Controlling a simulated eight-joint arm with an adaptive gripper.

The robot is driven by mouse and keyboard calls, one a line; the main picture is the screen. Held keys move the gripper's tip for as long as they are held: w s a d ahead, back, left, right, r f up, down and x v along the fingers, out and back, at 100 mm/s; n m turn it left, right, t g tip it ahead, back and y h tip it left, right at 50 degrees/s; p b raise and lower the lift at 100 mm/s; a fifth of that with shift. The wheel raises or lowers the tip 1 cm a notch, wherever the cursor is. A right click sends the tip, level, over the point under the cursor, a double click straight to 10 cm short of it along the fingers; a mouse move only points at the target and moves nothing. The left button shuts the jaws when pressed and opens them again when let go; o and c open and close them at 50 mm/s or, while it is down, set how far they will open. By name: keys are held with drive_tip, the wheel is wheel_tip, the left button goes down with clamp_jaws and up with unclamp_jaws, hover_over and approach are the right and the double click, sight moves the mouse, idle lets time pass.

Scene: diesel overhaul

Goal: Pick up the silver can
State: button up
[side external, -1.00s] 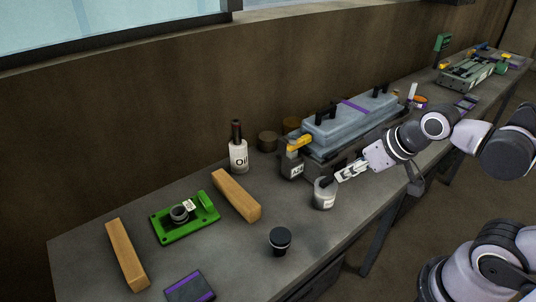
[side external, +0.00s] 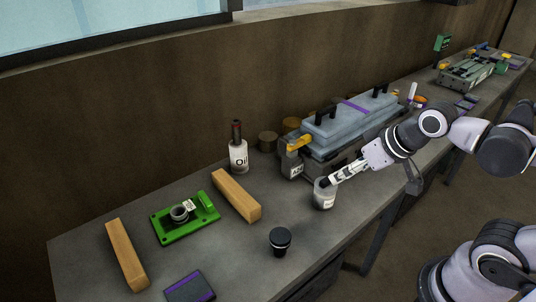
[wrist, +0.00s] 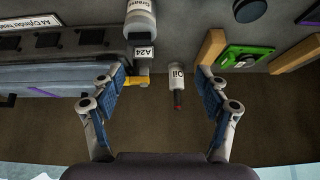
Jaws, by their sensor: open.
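The silver can (side external: 324,197) stands upright near the front edge of the bench, with a white label. In the wrist view the can (wrist: 141,22) shows at the top, with a label that appears to read "Grease". My gripper (side external: 328,183) is at the can's upper part in the side view, and its fingers cover some of the top. Whether it touches is not clear. In the wrist view my gripper (wrist: 162,80) is open with nothing between its fingers, and the can appears beyond the fingertips, left of centre.
Bench space just left of the can is free.

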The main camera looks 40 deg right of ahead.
drive_tip(key=w+m+g, duration=0.1)
drive_tip(key=m, duration=0.2)
drive_tip(key=m+g, duration=0.5)
drive_tip(key=m, duration=0.8)
hover_over(328, 180)
drive_tip(key=f, duration=0.4)
drive_tip(key=shift+s+a+f, duration=0.15)
drive_tip(key=shift+s+f, duration=0.05)
drive_tip(key=shift+f, duration=0.15)
drive_tip(key=shift+w+f+m+g, duration=0.25)
drive_tip(key=shift+f+m+g, duration=0.2)
drive_tip(key=shift+m, duration=0.25)
drive_tip(key=shift+d+f, duration=0.2)
drive_tip(key=shift+f, duration=2.6)
drive_tip(key=f, duration=0.3)
drive_tip(key=shift+w+d+f, duration=0.1)
drive_tip(key=shift+w+f, duration=0.2)
drive_tip(key=shift+f, duration=0.75)
drive_tip(key=c, duration=1.2)
